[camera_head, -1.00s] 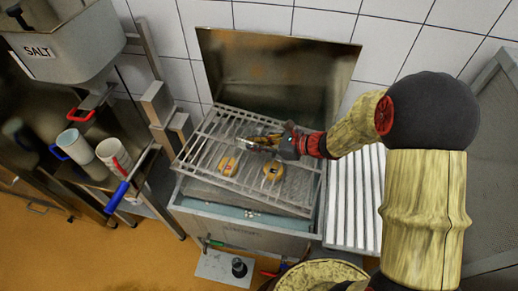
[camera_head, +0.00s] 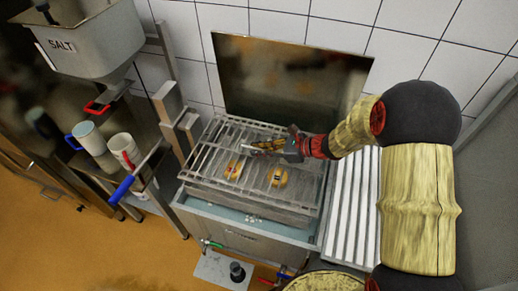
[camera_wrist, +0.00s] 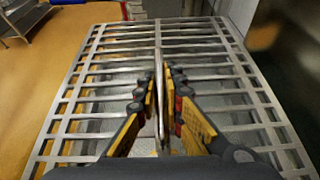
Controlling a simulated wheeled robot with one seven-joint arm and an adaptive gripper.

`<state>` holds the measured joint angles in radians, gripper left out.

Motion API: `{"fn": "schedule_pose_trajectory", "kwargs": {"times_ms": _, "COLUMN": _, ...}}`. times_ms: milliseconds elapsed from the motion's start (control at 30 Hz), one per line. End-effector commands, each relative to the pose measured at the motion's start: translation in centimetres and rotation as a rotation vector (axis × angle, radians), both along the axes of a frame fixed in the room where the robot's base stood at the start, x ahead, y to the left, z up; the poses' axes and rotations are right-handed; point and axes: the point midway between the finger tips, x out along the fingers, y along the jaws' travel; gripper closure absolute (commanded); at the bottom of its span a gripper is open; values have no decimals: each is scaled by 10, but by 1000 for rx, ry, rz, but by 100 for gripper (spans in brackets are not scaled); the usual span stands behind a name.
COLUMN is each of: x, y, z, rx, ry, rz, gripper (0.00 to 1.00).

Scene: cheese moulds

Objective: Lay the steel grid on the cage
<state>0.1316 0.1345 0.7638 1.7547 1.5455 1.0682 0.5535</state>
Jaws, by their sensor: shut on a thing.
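The steel grid (camera_head: 212,158) is a rectangular frame of parallel bars. It lies flat, or nearly flat, over the cage (camera_head: 235,203) in the open vat. I cannot tell whether it touches the cage all round. My gripper (camera_head: 258,147) is shut on a bar near the middle of the grid. In the wrist view the fingers (camera_wrist: 160,92) close on the central bar, and the grid (camera_wrist: 92,75) spreads out on both sides. Most of the cage is hidden beneath the grid.
The vat (camera_head: 255,240) holds bluish liquid, and its raised lid (camera_head: 290,85) stands behind. A ribbed white drainboard (camera_head: 351,215) adjoins on the right. A cart with mugs (camera_head: 123,150) and the salt hopper (camera_head: 85,45) stand at left.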

Motion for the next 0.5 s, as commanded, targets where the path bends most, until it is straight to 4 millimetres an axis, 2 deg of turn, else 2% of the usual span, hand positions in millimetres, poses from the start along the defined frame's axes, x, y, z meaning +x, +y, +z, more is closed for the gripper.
{"fn": "schedule_pose_trajectory", "kwargs": {"times_ms": 500, "x": 1, "y": 0, "z": -42, "rx": 2, "ry": -5, "rz": -1, "gripper": 100}}
